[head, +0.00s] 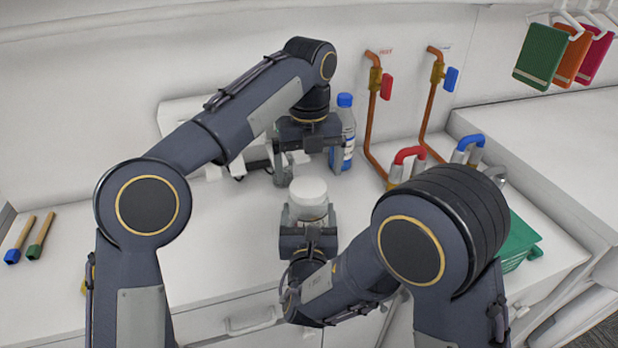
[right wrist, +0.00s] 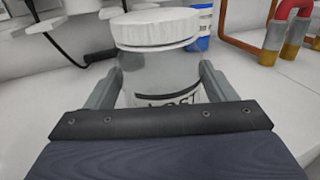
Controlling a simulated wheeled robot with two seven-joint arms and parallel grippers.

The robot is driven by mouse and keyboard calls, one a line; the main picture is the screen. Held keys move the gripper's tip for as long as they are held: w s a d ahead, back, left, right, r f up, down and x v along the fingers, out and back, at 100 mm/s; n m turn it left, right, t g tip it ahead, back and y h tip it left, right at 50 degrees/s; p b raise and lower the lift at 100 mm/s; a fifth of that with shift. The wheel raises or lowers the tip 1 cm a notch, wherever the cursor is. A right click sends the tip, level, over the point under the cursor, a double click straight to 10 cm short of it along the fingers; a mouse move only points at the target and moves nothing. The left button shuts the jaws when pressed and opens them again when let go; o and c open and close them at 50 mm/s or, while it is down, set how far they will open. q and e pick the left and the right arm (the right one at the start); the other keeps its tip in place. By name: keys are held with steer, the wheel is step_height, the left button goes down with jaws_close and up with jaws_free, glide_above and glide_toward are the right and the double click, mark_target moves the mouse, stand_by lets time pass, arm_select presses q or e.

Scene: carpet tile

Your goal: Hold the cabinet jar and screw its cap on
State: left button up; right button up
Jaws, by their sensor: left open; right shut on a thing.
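The jar (right wrist: 140,78) is clear with a dark-lettered label and stands upright between the fingers of my right gripper (right wrist: 158,88), which is shut on it. The wide white cap (head: 308,191) sits on top of the jar; the right wrist view also shows the cap (right wrist: 155,28). I cannot tell how tightly it is seated. My left gripper (head: 308,163) is open, above and a little behind the cap, its fingers pointing down and apart, with nothing between them. In the head view the jar's lower part is hidden by my right gripper.
A blue-capped bottle (head: 346,128) stands behind my left gripper. Copper pipes with a red valve (head: 386,86) and a blue valve (head: 451,78) rise at the back. Two brushes (head: 38,236) lie at the left. A green cloth stack (head: 520,245) is at the right. The left counter is mostly clear.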

arm_select(q)
steer(key=shift+r, duration=1.9)
arm_select(e)
steer(key=o, duration=1.9)
arm_select(q)
steer(key=shift+f+b, duration=0.85)
arm_select(e)
steer(key=s, duration=0.6)
steer(key=shift+s, duration=0.9)
steer(key=shift+d, duration=0.1)
